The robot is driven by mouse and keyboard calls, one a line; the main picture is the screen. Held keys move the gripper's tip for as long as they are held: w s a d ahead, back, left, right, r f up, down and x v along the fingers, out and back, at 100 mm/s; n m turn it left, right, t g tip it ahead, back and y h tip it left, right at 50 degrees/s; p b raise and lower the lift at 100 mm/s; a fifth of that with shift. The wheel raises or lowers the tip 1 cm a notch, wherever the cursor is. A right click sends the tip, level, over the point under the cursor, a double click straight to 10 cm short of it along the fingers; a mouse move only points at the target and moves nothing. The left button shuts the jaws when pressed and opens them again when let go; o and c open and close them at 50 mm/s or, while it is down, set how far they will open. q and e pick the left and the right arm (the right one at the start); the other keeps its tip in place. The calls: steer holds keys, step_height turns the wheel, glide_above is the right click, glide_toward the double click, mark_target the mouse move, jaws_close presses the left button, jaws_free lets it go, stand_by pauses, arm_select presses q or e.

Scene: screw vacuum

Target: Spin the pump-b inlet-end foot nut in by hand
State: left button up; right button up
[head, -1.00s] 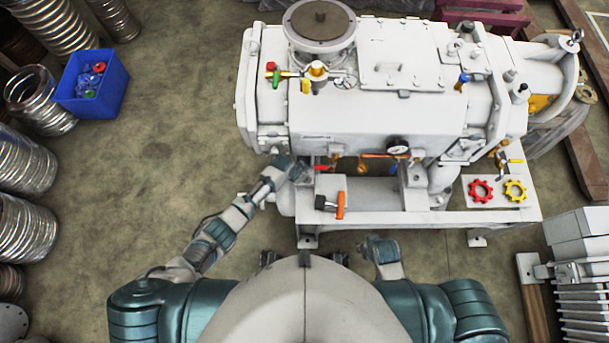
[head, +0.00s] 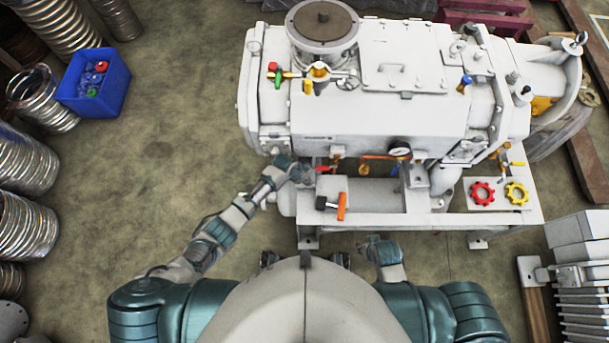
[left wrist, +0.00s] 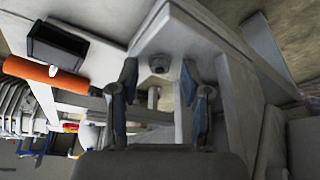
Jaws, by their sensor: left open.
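The white vacuum pump (head: 345,118) stands on a light frame. In the left wrist view, a small round grey nut (left wrist: 159,63) sits on the pale foot block, with a thin stud or rod (left wrist: 153,97) showing below it. My left gripper (left wrist: 160,78) is open, with one finger on each side of the nut; I cannot tell whether they touch it. In the head view my left gripper (head: 302,172) is at the inlet-end corner of the pump, and the nut is hidden there. My right gripper (head: 372,243) is low in front of the frame, its jaws too small to read.
An orange-handled tool (head: 342,206) and a black block (head: 321,202) lie on the frame's shelf; both show in the left wrist view. Red (head: 482,192) and yellow (head: 517,193) handwheels lie at the right. A blue bin (head: 95,80) stands on open floor at the left.

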arm_select(q)
steer(key=v, duration=1.2)
steer(key=shift+f, duration=0.15)
